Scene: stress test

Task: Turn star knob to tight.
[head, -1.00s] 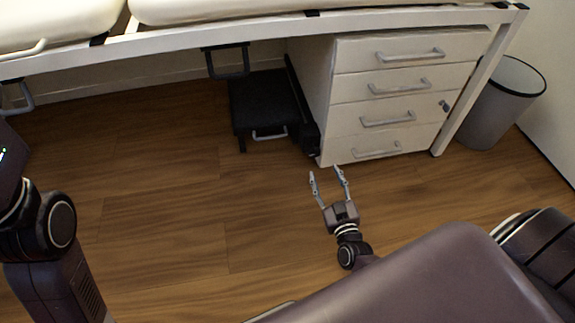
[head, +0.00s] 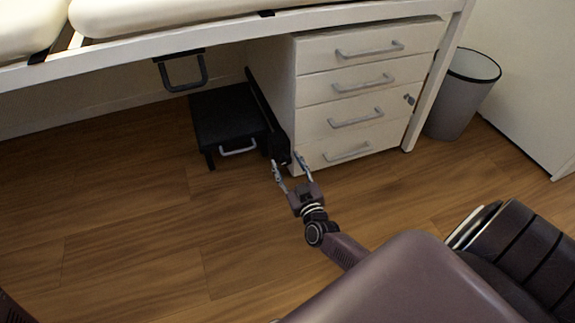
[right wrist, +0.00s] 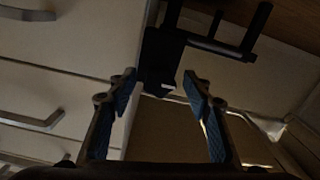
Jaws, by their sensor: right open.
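I cannot clearly make out a star knob. A small dark knob-like fitting (head: 409,98) sits at the right edge of the white drawer unit (head: 380,82); its shape is too small to tell. My right gripper (head: 287,162) is open and empty, its fingertips near the unit's lower front left corner. A black part (head: 279,148) stands just beyond the tips beside the unit. In the right wrist view, a black block (right wrist: 160,55) shows beyond and between the open fingertips (right wrist: 158,82), apart from both fingers. My left gripper is out of view.
A low black step (head: 225,118) with a grey handle stands left of the drawers under the white bed frame (head: 215,42). A grey bin (head: 460,98) stands to the right. The wooden floor (head: 130,225) at left is clear.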

